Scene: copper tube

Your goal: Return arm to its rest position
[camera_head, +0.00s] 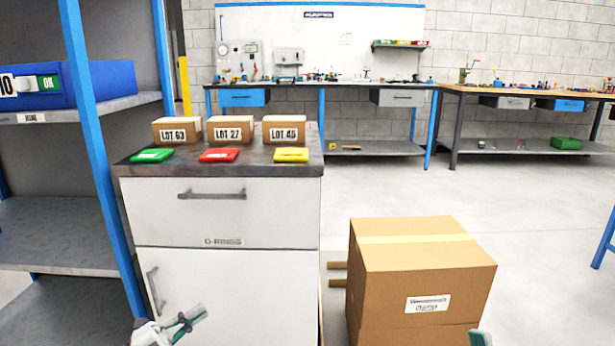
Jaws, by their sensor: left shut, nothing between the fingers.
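My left gripper (188,318) is at the bottom left, in front of the lower door of the white cabinet (270,218). It is shut with nothing between its fingers. A small grey-green tip of my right gripper (480,339) shows at the bottom edge, in front of the large cardboard box (385,290). Too little of it shows to tell its state. I see no copper tube.
Boxes LOT 63 (176,131), LOT 27 (228,130) and LOT 45 (283,130) stand on the cabinet behind green (151,156), red (219,155) and yellow (291,155) cases. A blue-post shelf (105,170) stands close left.

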